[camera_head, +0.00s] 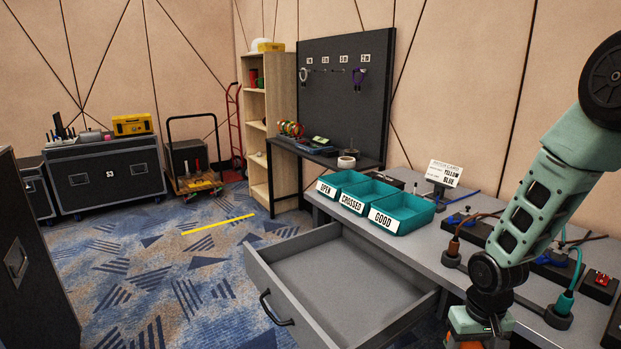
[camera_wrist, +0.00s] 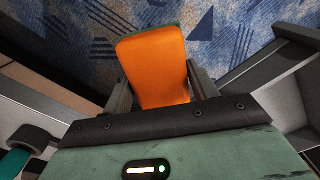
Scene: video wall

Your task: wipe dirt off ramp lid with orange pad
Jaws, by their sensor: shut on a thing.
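My gripper (camera_wrist: 160,92) is shut on the orange pad (camera_wrist: 155,65), which sits between its two fingers in the wrist view. The pad is a rounded orange block with a dark green edge at its far end. Blue patterned carpet shows beyond it. In the head view my arm comes down at the right, and a bit of orange (camera_head: 466,346) shows at the bottom edge below my wrist. The fingertips are out of that view. I cannot pick out a ramp lid or any dirt in either view.
The grey workbench (camera_head: 425,245) has an open, empty drawer (camera_head: 340,275) jutting out left of my arm. Three teal bins (camera_head: 402,212) labelled OPEN, CROSSED and GOOD stand on it. Cables and small devices lie around my arm. A black case (camera_head: 105,175) stands far left; carpet between is mostly clear.

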